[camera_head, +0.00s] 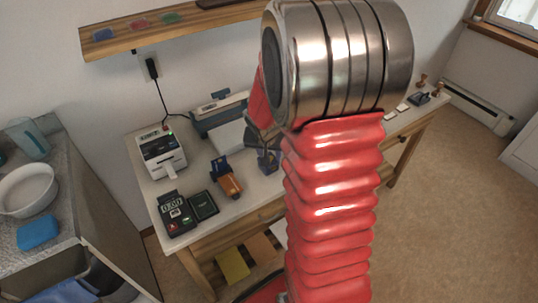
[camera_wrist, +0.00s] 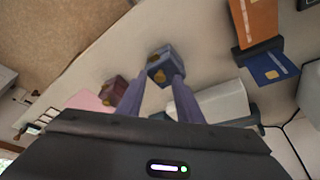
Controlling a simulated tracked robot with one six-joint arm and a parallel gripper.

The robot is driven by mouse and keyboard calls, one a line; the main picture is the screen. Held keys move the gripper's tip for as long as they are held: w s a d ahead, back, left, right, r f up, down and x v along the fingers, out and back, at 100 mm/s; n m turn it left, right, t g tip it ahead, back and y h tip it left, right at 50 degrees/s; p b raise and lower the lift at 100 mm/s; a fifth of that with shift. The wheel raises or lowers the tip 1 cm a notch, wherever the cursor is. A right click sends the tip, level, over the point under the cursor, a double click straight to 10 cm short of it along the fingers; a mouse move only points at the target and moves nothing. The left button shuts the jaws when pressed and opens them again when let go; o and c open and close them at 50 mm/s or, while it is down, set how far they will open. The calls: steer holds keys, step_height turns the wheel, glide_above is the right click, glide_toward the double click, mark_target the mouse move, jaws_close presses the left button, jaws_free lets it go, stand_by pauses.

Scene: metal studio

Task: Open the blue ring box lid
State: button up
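The blue ring box (camera_wrist: 172,62) is a small blue-grey cube with gold spots, seen from above in the wrist view. In the head view, the blue box (camera_head: 269,160) stands on the table, partly hidden by my arm. My gripper (camera_wrist: 162,78) is above it, its two purple-looking fingers reaching down to the near side of the box. A gap shows between the fingertips, and nothing is clearly held. I cannot tell whether the tips touch the box, nor how its lid stands.
A dark red box (camera_wrist: 113,90) with gold stands just left of the blue one in the wrist view. An orange object (camera_head: 228,184) with a blue card, a payment terminal (camera_head: 176,214) and a label printer (camera_head: 162,150) stand left on the table. A larger device (camera_head: 221,112) stands behind.

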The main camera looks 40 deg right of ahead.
steer(key=shift+c, duration=0.5)
jaws_close()
steer(key=shift+a, duration=0.2)
steer(key=shift+d, duration=0.2)
steer(key=shift+w, duration=0.1)
